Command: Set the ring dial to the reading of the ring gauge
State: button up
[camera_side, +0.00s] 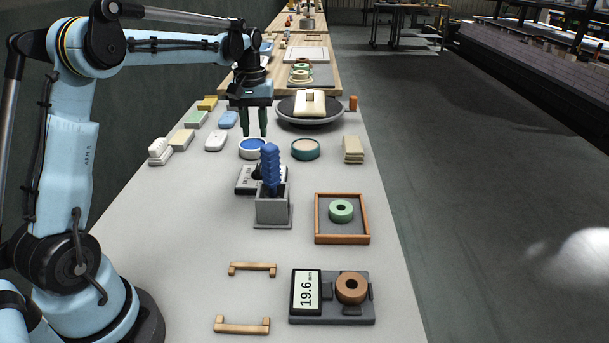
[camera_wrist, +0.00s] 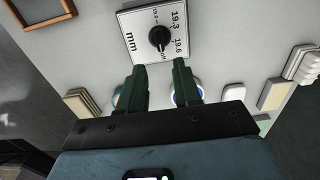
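The ring gauge (camera_side: 360,312) is a grey base at the front right of the side view, with a brown ring (camera_side: 352,287) on it. Its display (camera_side: 306,291) reads 19.6 mm. The ring dial (camera_side: 244,182) is behind a grey holder and partly hidden in the side view. In the wrist view the white dial plate (camera_wrist: 140,53) bears 19.3, 19.6, off, a smaller number, and mm. The black knob (camera_wrist: 158,38) seems to point towards off, but its mark is small. My gripper (camera_side: 254,134) is open and empty above the table, beyond the dial; its fingers (camera_wrist: 158,68) point towards the knob.
A grey holder (camera_side: 272,210) with an upright blue-handled tool (camera_side: 270,168) stands close to the dial. Round blue and teal dishes (camera_side: 305,149) are near my gripper. A wooden tray (camera_side: 342,240) holds a green ring. Two wooden handles (camera_side: 252,268) lie in front.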

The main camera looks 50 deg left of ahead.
aim_at(258, 166)
jog(key=shift+f, duration=4.5)
jog(key=shift+f, duration=0.2)
grip_shut()
jog(key=n, duration=1)
jog(key=shift+n, duration=0.3)
jog(key=shift+c, duration=0.2)
grip_release()
jog(key=shift+r, duration=0.1)
